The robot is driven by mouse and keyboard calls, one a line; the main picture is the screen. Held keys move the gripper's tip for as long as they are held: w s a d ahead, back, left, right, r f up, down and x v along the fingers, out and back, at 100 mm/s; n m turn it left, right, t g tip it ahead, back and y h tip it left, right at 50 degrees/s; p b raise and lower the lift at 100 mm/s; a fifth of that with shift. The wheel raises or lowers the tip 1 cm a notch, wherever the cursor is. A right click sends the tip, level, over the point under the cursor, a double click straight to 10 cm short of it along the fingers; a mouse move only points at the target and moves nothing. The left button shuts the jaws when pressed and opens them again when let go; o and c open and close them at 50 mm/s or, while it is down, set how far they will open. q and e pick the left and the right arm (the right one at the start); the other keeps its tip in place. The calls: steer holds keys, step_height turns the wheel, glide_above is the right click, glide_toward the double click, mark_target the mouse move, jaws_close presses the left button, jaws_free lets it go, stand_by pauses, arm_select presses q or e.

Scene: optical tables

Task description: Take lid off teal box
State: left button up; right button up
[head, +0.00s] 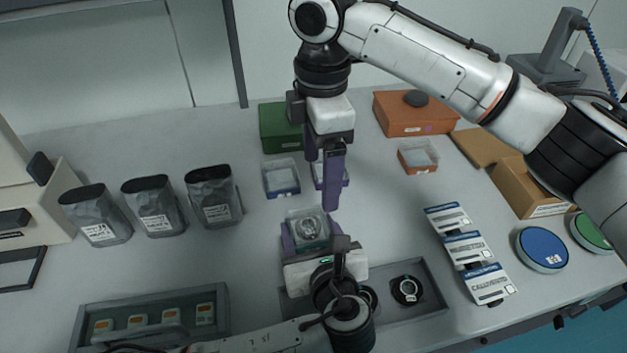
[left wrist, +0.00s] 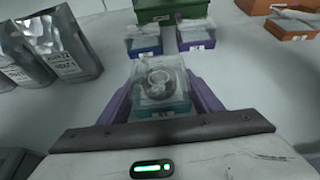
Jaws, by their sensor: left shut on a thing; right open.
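The teal box (head: 309,243) has a clear lid (head: 306,216), with a round object showing inside. My left gripper (head: 307,236) is shut on it, a purple finger on each side. In the left wrist view the teal base (left wrist: 160,111) sits between the fingers and the clear lid (left wrist: 160,76) is on top. My right gripper (head: 325,190) is open and points down, just behind and above the teal box in the head view. I cannot tell whether its fingertips touch the lid.
Small clear-topped boxes with blue (head: 281,180) and purple (head: 342,174) bases stand behind. Green (head: 279,128) and orange (head: 413,114) bins are at the back. Silver pouches (head: 212,197) stand left, label cards (head: 469,252) lie right. A grey tray (head: 433,296) is in front.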

mark_target(319, 219)
step_height(319, 219, down, 11)
steer(key=shift+f, duration=0.2)
stand_by(0.3)
steer(key=c, duration=1.3)
steer(key=shift+o, duration=0.2)
steer(key=shift+r, duration=0.1)
steer(key=shift+r, duration=0.1)
